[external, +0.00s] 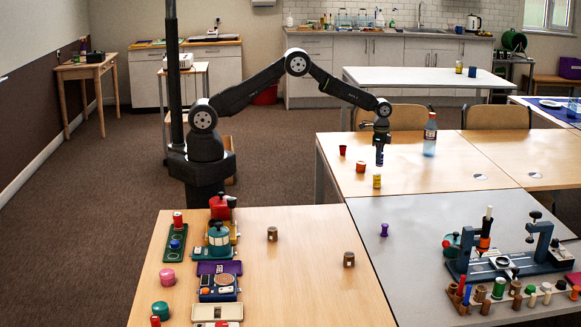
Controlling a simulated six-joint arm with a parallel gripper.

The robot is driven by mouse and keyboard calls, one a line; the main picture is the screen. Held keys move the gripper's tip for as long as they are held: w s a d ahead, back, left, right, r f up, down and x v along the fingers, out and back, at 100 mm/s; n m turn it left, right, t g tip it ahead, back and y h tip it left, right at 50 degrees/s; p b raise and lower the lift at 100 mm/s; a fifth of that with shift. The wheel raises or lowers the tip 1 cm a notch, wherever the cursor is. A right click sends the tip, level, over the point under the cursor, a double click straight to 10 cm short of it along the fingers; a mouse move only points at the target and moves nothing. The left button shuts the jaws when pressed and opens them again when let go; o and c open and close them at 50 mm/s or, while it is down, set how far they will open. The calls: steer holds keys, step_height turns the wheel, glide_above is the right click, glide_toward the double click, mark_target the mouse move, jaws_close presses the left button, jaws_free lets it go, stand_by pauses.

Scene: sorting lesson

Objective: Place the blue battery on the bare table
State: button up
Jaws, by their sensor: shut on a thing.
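My gripper (381,137) points down over the wooden table (460,170) at the right of centre. It is shut on a small dark blue upright thing, which looks like the blue battery (380,158). The battery hangs below the fingers, close to the tabletop. I cannot tell whether its bottom touches the table. The fingertips are too small to see clearly.
A yellow item (377,181) stands just in front of the battery. An orange-red item (361,167) and a red cup (342,150) stand to its left. A clear bottle (430,137) stands to the right. The tabletop farther right is mostly clear.

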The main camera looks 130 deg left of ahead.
steer(key=shift+s+a+f, duration=0.15)
steer(key=shift+a+f, duration=0.25)
steer(key=shift+a, duration=0.15)
steer(key=shift+f, duration=1.85)
steer(key=shift+f, duration=0.2)
steer(key=o, duration=1)
steer(key=shift+o, duration=0.2)
steer(key=shift+r, duration=0.1)
step_height(320, 180, up, 12)
steer(key=shift+r, duration=0.1)
